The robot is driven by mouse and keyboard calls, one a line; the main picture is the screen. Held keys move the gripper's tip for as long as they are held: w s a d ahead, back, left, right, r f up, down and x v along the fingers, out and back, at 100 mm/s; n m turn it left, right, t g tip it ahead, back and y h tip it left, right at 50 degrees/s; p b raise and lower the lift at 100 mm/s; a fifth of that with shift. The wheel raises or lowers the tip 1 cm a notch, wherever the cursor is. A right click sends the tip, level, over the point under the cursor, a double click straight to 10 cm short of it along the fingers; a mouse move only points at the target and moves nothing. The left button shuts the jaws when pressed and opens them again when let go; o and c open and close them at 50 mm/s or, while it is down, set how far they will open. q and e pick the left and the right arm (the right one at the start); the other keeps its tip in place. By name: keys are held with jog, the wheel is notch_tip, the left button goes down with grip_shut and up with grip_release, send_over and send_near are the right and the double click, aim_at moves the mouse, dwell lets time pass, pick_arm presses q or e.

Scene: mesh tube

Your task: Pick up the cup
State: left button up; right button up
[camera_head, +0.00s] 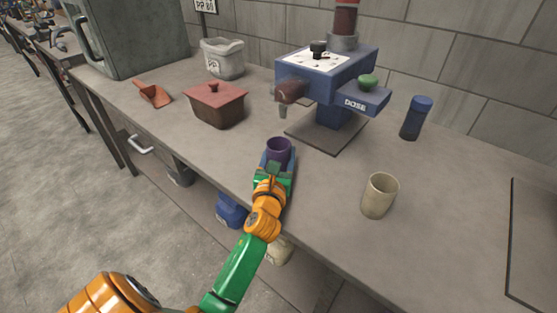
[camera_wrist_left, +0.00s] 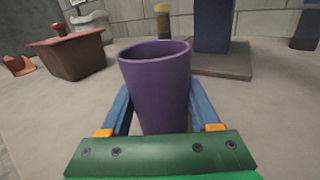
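A purple cup (camera_head: 278,150) is upright near the front edge of the counter in the head view. It fills the middle of the left wrist view (camera_wrist_left: 158,85). My left gripper (camera_head: 276,163) is at the cup from the front, with one blue finger on each side of it; the fingers also show in the left wrist view (camera_wrist_left: 160,104). Whether they press on the cup or stand just clear of it is not plain. The cup's base is hidden by the gripper. My right gripper is not in view. A second, beige cup (camera_head: 379,195) stands to the right.
A blue coffee machine (camera_head: 330,85) stands on a dark base plate (camera_head: 328,137) behind the purple cup. A lidded reddish box (camera_head: 217,106), an orange scoop (camera_head: 152,94) and a white bin (camera_head: 223,58) are left. A blue-capped dark bottle (camera_head: 415,118) is right. The counter around the beige cup is clear.

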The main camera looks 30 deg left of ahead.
aim_at(280, 139)
pick_arm(q)
jog(key=c, duration=0.8)
jog(key=shift+r, duration=0.1)
jog(key=shift+r+p, duration=0.45)
jog(key=shift+r, duration=0.15)
notch_tip(280, 139, up, 2)
jog(key=shift+s+r+p, duration=0.1)
jog(key=shift+r+p, duration=0.1)
jog(key=shift+p, duration=0.45)
jog(key=s+r+p, duration=0.1)
jog(key=s+d+r, duration=0.1)
jog(key=r, duration=0.1)
jog(key=s+r+p, duration=0.1)
jog(key=s+r, duration=0.1)
jog(key=shift+d+p, duration=0.3)
jog(key=s+d+r+p, duration=0.3)
jog(key=s+r+p, duration=0.1)
jog(key=s, duration=0.5)
jog(key=shift+d+p, duration=0.2)
jog(key=shift+p, duration=0.35)
